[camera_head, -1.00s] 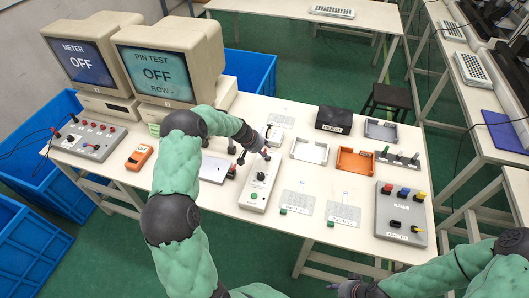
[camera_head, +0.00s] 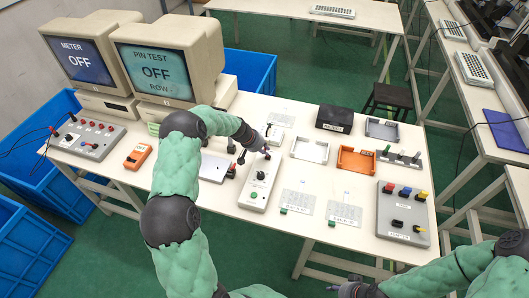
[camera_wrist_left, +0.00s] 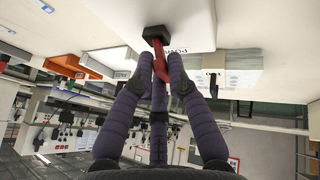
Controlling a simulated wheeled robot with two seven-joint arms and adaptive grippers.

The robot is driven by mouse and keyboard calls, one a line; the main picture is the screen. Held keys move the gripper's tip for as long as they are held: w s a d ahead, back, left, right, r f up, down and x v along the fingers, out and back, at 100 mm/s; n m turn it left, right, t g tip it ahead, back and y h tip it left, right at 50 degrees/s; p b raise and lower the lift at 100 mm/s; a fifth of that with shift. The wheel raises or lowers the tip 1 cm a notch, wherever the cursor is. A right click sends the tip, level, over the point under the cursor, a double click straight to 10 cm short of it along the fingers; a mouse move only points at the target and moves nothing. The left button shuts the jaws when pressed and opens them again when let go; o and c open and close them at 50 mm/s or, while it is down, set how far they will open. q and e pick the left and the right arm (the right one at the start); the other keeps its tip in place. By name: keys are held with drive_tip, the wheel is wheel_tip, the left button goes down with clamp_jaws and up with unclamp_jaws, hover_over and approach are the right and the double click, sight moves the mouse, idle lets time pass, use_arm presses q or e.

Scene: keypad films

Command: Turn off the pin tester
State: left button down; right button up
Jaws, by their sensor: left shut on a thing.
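The pin tester (camera_head: 256,193) is a pale box with a dark knob and a green button on the white table. Its monitor (camera_head: 155,70) reads "PIN TEST OFF ROW". My left gripper (camera_head: 267,152) is at the tester's far end. In the left wrist view, its fingers (camera_wrist_left: 158,80) are shut around a red switch lever (camera_wrist_left: 159,62) on a black base (camera_wrist_left: 156,34), beside a label partly reading "POWER". My right gripper (camera_head: 342,287) is low in the head view, away from the tester; its fingers are too small to judge.
A second monitor (camera_head: 85,62) reads "METER OFF". An orange meter (camera_head: 138,157) and a grey box with red knobs (camera_head: 88,138) lie at left. White (camera_head: 309,150) and orange (camera_head: 356,160) trays, a black box (camera_head: 334,119) and a box with coloured knobs (camera_head: 402,212) lie at right.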

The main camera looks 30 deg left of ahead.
use_arm(q)
drive_tip(key=shift+s+a+f+h+b, duration=0.15)
drive_tip(key=shift+f+h+b, duration=0.3)
drive_tip(key=shift+b, duration=1.45)
drive_tip(key=shift+a+r+h+b, duration=0.1)
drive_tip(key=shift+r+h+b, duration=0.2)
drive_tip(key=shift+b, duration=0.5)
drive_tip(key=shift+f, duration=0.1)
drive_tip(key=c, duration=1.2)
unclamp_jaws()
drive_tip(key=shift+t, duration=0.3)
drive_tip(key=shift+a, duration=0.1)
drive_tip(key=shift+s+a+r, duration=0.15)
drive_tip(key=shift+r, duration=0.25)
drive_tip(key=v, duration=1.1)
